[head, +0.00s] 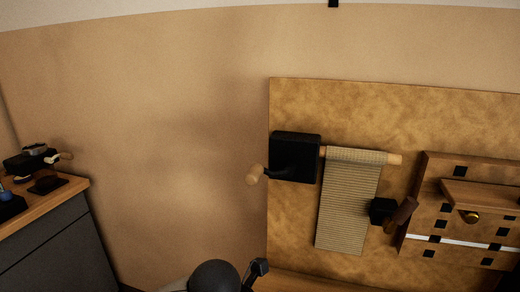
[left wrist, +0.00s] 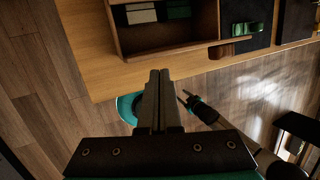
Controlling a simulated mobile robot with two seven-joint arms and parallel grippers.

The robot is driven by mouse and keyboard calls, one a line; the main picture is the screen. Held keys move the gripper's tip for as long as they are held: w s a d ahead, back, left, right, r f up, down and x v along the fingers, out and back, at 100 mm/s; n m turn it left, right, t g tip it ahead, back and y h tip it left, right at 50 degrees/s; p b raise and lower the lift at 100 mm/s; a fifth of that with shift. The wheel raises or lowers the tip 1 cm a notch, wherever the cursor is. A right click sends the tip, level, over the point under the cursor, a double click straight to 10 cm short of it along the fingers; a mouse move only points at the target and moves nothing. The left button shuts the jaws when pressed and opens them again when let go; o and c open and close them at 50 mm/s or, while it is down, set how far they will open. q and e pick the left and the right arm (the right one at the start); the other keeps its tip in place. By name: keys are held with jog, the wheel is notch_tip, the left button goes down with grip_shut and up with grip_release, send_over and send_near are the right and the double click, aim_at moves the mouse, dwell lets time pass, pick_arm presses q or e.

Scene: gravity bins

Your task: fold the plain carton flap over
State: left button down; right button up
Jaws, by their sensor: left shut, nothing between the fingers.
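I cannot make out the plain carton or its flap in either view. My left gripper (left wrist: 157,74) is shut and empty in the left wrist view. Its fingertips are just in front of the edge of a wooden table, seen from above.
In the left wrist view an open wooden box (left wrist: 205,45) on the table (left wrist: 100,78) holds pale and green blocks. The head view shows a wall board (head: 300,215) with a hanging ribbed cloth (head: 348,205), and a grey cabinet (head: 60,245) at left.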

pick_arm(q)
jog(key=shift+w+d+r, duration=0.15)
jog(key=shift+w, duration=0.45)
jog(key=shift+w+d+r+b, duration=0.1)
jog(key=shift+w+d+b, duration=0.15)
jog(key=shift+w, duration=0.45)
